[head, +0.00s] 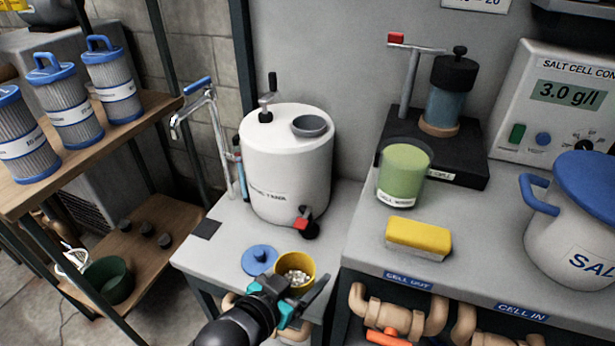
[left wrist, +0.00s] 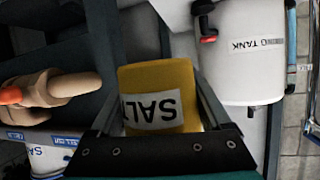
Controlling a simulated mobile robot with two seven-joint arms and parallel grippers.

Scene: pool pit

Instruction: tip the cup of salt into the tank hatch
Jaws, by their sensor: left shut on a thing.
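The yellow cup (head: 308,271) with white lumpy salt inside is upright near the front edge of the grey bench; I cannot tell if it touches the bench. My left gripper (head: 297,288) comes from below and is shut on the cup. In the left wrist view, the cup (left wrist: 158,78) sits between my two fingers, its SALT label upside down in the picture. The white tank (head: 285,170) stands behind the cup and also shows in the left wrist view (left wrist: 250,70). A round grey hatch (head: 311,126) is on its top, at the right. My right gripper is out of view.
A blue lid (head: 259,260) lies left of the cup. A tap (head: 207,110) stands left of the tank, and a red-handled valve (head: 302,224) sticks out at its front. A green beaker (head: 404,175) and yellow sponge (head: 418,237) occupy the right bench.

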